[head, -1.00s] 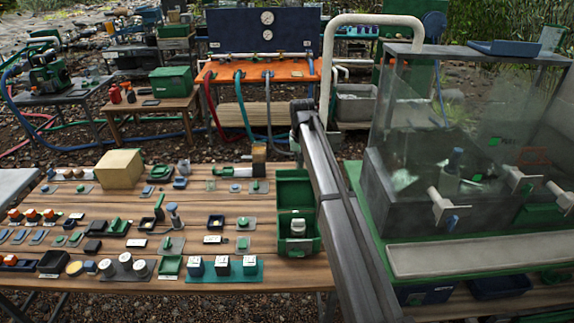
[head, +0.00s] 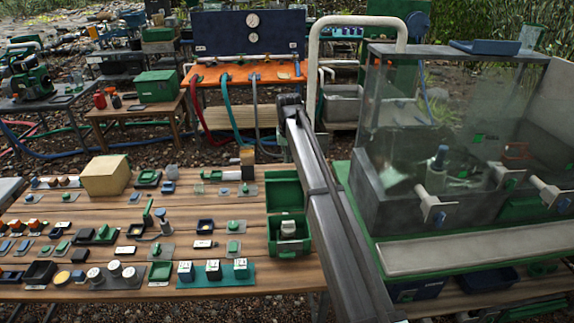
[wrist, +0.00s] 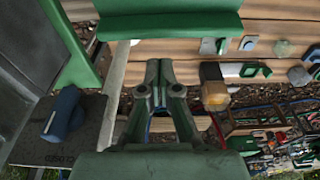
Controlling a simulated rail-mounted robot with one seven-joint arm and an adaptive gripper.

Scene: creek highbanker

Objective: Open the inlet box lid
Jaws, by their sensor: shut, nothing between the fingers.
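No part in view is clearly marked as the inlet box lid. The clear-walled tank (head: 400,100) stands at the right in the head view, with a dark lower box (head: 395,200) and pale brackets on its front. A green case (head: 287,190) on the wooden table has its lid raised and a pale object inside. In the wrist view my gripper (wrist: 158,68) is shut and empty, pointing toward a green surface (wrist: 170,22). A blue knob (wrist: 65,112) on a dark panel is to its left. In the head view my arm hides its fingers.
The wooden table (head: 120,215) holds many small parts. A tan block (head: 105,176) stands at its back. An orange bench (head: 225,77) with a gauge panel and hoses stands behind. A pale pipe (head: 313,75) rises beside the tank. Gravel lies between.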

